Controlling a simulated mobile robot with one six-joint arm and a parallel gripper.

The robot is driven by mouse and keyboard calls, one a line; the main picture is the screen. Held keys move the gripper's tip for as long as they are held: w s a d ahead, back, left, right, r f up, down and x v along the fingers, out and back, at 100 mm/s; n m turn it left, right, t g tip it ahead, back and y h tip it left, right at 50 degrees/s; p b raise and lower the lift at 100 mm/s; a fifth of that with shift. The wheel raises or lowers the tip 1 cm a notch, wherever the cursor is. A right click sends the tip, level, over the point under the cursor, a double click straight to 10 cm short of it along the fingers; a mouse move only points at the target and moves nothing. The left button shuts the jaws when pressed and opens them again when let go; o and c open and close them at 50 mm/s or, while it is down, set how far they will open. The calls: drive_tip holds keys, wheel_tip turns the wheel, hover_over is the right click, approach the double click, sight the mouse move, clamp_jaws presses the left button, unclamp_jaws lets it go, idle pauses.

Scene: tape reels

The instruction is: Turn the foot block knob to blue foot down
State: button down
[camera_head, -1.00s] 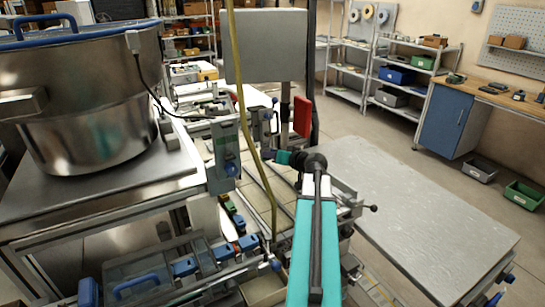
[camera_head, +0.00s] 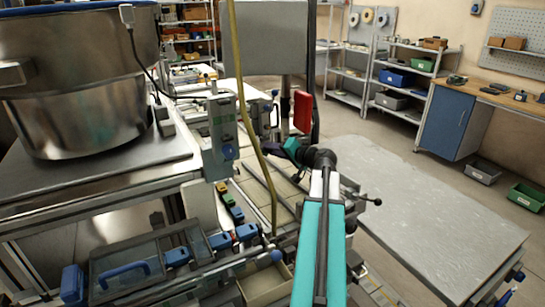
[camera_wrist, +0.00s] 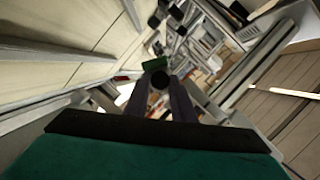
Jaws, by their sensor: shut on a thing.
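In the wrist view my gripper (camera_wrist: 160,88) has its two dark fingers close together, shut on a small dark round knob (camera_wrist: 159,79). A green block-like piece (camera_wrist: 154,63) shows just beyond the knob, touching or close to it. No blue foot can be made out in the wrist view. In the head view the wrist end of my teal arm reaches over the machine's middle.
A large steel bowl (camera_head: 85,110) stands on a bench at left. A grey upright with a blue knob (camera_head: 228,151) and a hanging yellow hose (camera_head: 250,130) are close left of my arm. A red panel (camera_head: 302,112) stands behind. A bare grey tabletop (camera_head: 430,210) lies right.

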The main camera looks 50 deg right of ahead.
drive_tip(key=m+b, duration=0.1)
drive_tip(key=m, duration=0.1)
drive_tip(key=m+t+b, duration=0.1)
drive_tip(key=m+b, duration=0.1)
drive_tip(key=m, duration=0.1)
drive_tip(key=shift+d+f+t, duration=0.1)
drive_tip(key=shift+f+t, duration=0.1)
drive_tip(key=shift+t, duration=0.1)
drive_tip(key=shift+m, duration=0.3)
drive_tip(key=c, duration=1.5)
unclamp_jaws()
drive_tip(key=shift+s, duration=0.2)
drive_tip(key=s+b, duration=0.1)
drive_tip(key=s, duration=0.3)
drive_tip(key=s+r+b, duration=0.1)
drive_tip(key=s, duration=0.2)
drive_tip(key=s+b, duration=0.1)
drive_tip(key=s, duration=0.3)
drive_tip(key=shift+s+a+r, duration=0.2)
drive_tip(key=shift+s, duration=0.15)
